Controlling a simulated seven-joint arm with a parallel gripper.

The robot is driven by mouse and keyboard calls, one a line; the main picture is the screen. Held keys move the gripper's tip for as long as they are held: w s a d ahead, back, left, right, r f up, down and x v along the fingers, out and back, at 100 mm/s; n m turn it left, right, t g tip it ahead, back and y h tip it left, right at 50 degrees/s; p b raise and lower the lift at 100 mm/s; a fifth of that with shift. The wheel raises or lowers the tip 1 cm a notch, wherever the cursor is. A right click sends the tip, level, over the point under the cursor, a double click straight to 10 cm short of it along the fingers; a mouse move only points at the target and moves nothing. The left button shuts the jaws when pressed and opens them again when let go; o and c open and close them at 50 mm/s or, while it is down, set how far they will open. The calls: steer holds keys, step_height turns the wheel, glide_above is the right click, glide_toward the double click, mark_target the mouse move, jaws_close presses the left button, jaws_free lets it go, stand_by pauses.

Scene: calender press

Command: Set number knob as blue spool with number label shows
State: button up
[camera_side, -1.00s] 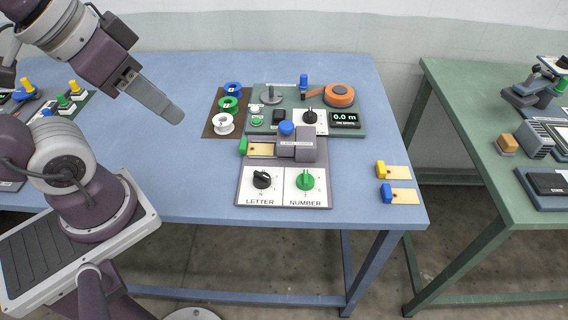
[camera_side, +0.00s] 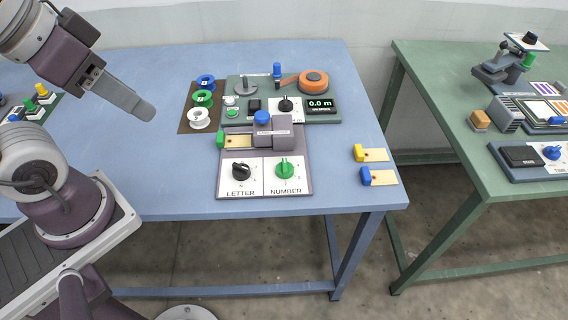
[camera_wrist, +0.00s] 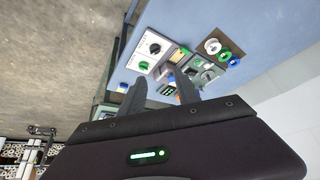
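The green number knob (camera_side: 284,168) stands on the white NUMBER panel, right of the black letter knob (camera_side: 241,171). It also shows in the wrist view (camera_wrist: 148,66). Its marks are too small to read. The blue spool (camera_side: 206,82) lies at the back of the dark spool mat (camera_side: 187,124), behind the green spool (camera_side: 203,98) and the white spool (camera_side: 198,118). A small label shows on the blue spool, but I cannot read it. My gripper (camera_wrist: 159,88) is open and empty, its fingers apart. It is in the air left of the spools, far from the knob.
Behind the knobs stand a grey press with a blue-topped handle (camera_side: 262,118), a display reading 0.0 m (camera_side: 320,104) and an orange roll (camera_side: 313,80). Yellow (camera_side: 360,153) and blue (camera_side: 367,176) blocks lie at right. The blue table's left middle is clear.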

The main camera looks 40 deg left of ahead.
steer(key=o, duration=0.3)
steer(key=shift+w+d, duration=0.1)
steer(key=shift+w, duration=0.25)
steer(key=shift+o, duration=0.2)
steer(key=n+g, duration=0.5)
steer(key=n, duration=0.4)
glide_above(285, 164)
step_height(285, 164, down, 16)
steer(key=shift+g, duration=0.3)
step_height(285, 164, down, 9)
steer(key=shift+f, duration=0.15)
jaws_close()
